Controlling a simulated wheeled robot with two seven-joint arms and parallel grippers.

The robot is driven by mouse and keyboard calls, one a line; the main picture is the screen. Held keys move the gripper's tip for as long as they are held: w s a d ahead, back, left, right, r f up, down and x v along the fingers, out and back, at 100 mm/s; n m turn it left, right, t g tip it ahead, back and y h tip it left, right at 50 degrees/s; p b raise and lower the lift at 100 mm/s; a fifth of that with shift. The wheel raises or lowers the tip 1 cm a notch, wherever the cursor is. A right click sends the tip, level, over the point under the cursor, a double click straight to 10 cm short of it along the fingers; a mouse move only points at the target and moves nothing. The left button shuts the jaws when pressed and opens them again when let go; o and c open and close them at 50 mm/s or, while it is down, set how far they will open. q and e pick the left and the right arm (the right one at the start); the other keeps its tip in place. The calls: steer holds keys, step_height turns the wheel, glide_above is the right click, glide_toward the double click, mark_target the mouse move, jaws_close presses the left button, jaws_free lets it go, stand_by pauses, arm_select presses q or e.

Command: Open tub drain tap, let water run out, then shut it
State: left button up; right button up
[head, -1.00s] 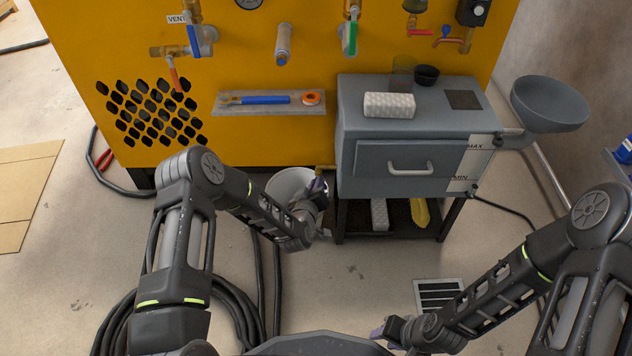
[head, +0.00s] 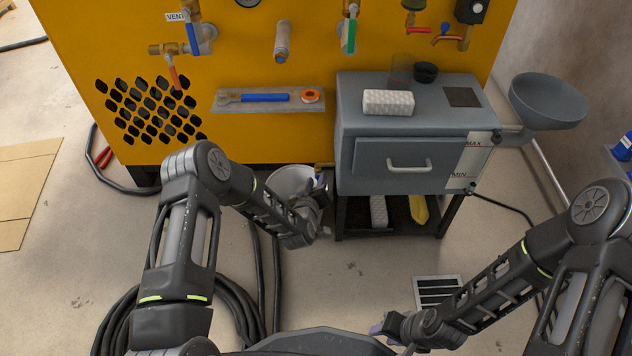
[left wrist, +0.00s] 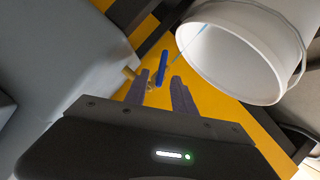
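The grey tub (head: 365,128) stands on a dark stand against the yellow cabinet. Its brass drain tap (head: 324,165) sticks out at the tub's left side, and the left wrist view shows the tap (left wrist: 130,74) with its blue handle (left wrist: 161,68). A thin pale-blue streak, apparently water, runs from near the handle into the white bucket (left wrist: 262,88), also partly visible in the head view (head: 287,180). My left gripper (left wrist: 160,84) is open, fingertips around or just short of the handle; contact is unclear. My right gripper (head: 380,328) is low at front, its fingers too small to judge.
A white block (head: 388,103), cups and a dark pad lie on the tub's top. A grey funnel (head: 548,100) sticks out at its right. Black hoses (head: 238,300) lie on the floor below my left arm. A floor grate (head: 438,292) is at right.

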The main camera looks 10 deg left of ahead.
arm_select(q)
steer(key=p+v, duration=0.3)
steer(key=v, duration=0.4)
steer(key=shift+s+r, duration=0.15)
steer(key=shift+s, duration=0.25)
